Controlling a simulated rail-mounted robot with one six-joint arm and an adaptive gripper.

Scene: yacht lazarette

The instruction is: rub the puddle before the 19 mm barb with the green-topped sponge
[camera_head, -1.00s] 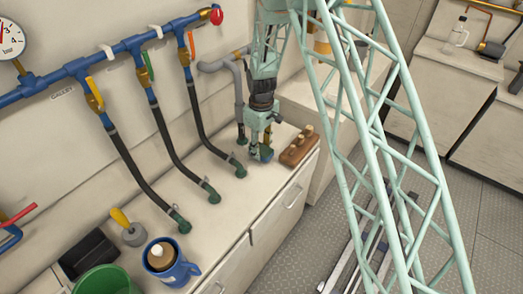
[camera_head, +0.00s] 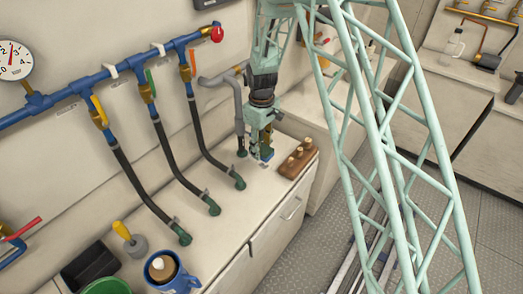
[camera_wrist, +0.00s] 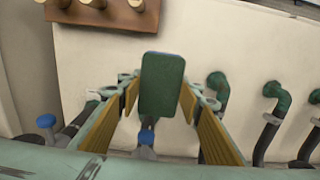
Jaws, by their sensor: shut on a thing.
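The green-topped sponge (camera_wrist: 162,85) is between the yellow-padded fingers of my gripper (camera_wrist: 160,100) in the wrist view, its green face toward the camera. My gripper (camera_head: 263,152) is shut on it, low over the back right of the bench top in the head view. It is close to a dark green elbow barb (camera_head: 241,153) below a grey pipe. Further green barbs (camera_head: 240,183) (camera_head: 214,210) (camera_head: 185,238) end black hoses nearer the camera. Their sizes are not readable. I cannot make out a puddle, nor whether the sponge touches the bench.
A brown block with pale pegs (camera_head: 298,160) stands just right of my gripper. A blue mug (camera_head: 182,281), a yellow-handled tool (camera_head: 130,240) and a black tray (camera_head: 90,264) stand at the near left. The bench's front strip (camera_head: 235,228) is clear.

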